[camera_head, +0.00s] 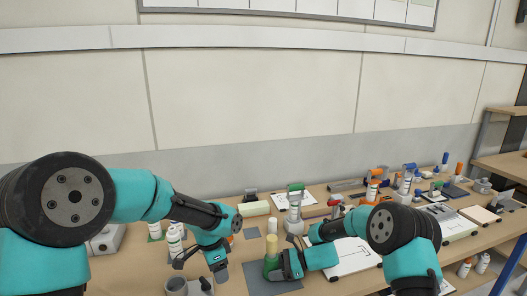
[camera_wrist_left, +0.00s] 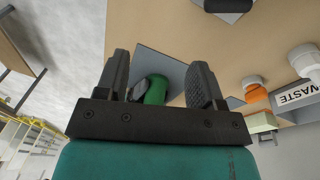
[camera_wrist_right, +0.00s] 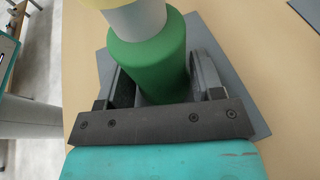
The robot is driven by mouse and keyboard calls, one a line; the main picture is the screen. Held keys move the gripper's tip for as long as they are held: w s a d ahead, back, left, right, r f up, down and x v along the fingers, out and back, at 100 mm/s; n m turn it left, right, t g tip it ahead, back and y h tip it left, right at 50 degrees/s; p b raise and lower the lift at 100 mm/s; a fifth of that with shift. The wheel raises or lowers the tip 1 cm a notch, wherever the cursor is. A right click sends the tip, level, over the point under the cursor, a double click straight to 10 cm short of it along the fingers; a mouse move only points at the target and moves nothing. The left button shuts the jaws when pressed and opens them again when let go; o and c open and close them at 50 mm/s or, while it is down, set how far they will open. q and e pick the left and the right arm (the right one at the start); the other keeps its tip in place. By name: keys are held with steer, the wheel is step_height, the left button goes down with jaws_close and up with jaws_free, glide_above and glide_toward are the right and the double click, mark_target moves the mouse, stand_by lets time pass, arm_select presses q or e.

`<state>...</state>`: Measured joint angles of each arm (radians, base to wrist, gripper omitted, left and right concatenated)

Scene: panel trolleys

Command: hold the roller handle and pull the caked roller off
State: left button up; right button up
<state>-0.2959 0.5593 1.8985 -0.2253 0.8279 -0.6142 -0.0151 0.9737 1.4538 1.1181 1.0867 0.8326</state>
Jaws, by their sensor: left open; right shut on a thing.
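The green roller handle (camera_head: 271,268) stands upright over a grey mat (camera_head: 262,287). The caked yellow roller (camera_head: 271,244) sits on top of it. In the right wrist view the handle (camera_wrist_right: 150,60) is between the fingers, with a pale collar (camera_wrist_right: 137,18) above it and the yellow roller (camera_wrist_right: 95,3) cut off at the top edge. My right gripper (camera_head: 279,270) is shut on the handle from the right side. My left gripper (camera_head: 221,277) is open and empty, left of the roller. The left wrist view shows a green object (camera_wrist_left: 156,90) beyond its fingers; I cannot tell which.
A grey cup (camera_head: 176,288) stands close to my left gripper. White bottles (camera_head: 174,241) stand behind it. A pale cream roll (camera_head: 253,209) lies behind the roller. A container marked WASTE (camera_wrist_left: 300,95) shows in the left wrist view. Tools and bottles crowd the bench's right side.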

arm_select(q)
steer(key=w+d+r+n+y, duration=0.1)
steer(key=w+d+r, duration=0.3)
steer(key=w+d, duration=0.3)
step_height(320, 180, up, 6)
steer(key=f+n, duration=0.1)
steer(key=n, duration=0.2)
glide_above(272, 238)
steer(key=shift+w+r+t+y, duration=0.1)
steer(key=shift+r+t+y, duration=0.15)
steer(key=shift+t+y, duration=0.15)
steer(key=shift+f+m, duration=0.15)
steer(key=shift+m, duration=0.15)
steer(key=shift+f, duration=3.4)
steer(key=c, duration=1)
steer(key=shift+c, duration=0.2)
steer(key=shift+r, duration=1.1)
